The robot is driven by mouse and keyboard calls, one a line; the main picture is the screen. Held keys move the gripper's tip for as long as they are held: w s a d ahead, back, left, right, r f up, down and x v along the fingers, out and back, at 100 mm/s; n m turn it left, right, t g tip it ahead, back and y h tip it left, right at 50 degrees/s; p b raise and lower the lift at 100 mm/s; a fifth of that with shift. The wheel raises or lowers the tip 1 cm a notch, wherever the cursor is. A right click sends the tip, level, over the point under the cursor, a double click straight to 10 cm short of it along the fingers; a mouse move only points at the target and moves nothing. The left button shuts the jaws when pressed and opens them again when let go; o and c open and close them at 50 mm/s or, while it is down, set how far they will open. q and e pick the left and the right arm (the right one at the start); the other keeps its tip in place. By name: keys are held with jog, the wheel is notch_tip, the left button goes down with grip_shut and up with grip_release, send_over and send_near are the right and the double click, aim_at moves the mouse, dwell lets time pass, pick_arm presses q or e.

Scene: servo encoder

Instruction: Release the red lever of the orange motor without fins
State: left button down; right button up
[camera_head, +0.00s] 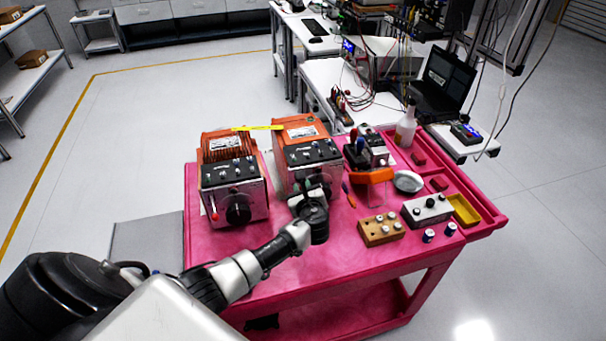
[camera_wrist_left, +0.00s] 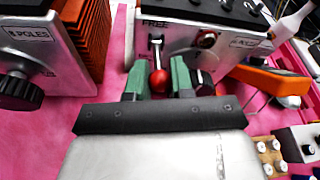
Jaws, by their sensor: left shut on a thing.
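The orange motor without fins (camera_head: 303,130) stands on the pink cart, with a black-topped control box at its front. In the left wrist view its silver front panel (camera_wrist_left: 185,38) has the label "FREE" above a lever slot. The red lever (camera_wrist_left: 158,82) has a round red knob on a metal stem. My left gripper (camera_wrist_left: 158,85) is at this panel, its green fingers shut on the red knob from both sides. In the head view my left gripper (camera_head: 310,190) hides the lever. My right gripper is in neither view.
The finned orange motor (camera_head: 228,147) stands close on the left, with a black knob on its front. The cart's front left is clear.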

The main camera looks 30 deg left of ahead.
pick_arm(q)
jog(key=shift+r+g+h+p, duration=0.6)
jog(key=shift+r+p, duration=0.05)
jog(key=shift+p, duration=0.15)
jog(key=shift+w+a+r+g+h+p, duration=0.15)
jog(key=shift+g+h+p, duration=0.2)
jog(key=shift+g+h, duration=0.2)
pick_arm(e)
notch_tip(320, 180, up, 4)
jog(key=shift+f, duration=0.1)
pick_arm(q)
jog(key=shift+r+g+h, duration=0.1)
jog(key=shift+g+h, duration=0.15)
jog(key=shift+h, duration=0.1)
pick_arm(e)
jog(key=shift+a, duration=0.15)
pick_arm(q)
jog(key=c, duration=1.3)
grip_release()
jog(key=shift+o, duration=0.2)
jog(key=b+v, duration=0.1)
jog(key=v, duration=0.9)
jog(key=shift+s+d+r+b, duration=0.2)
jog(key=shift+s+d+b, duration=0.05)
jog(key=shift+b, duration=0.1)
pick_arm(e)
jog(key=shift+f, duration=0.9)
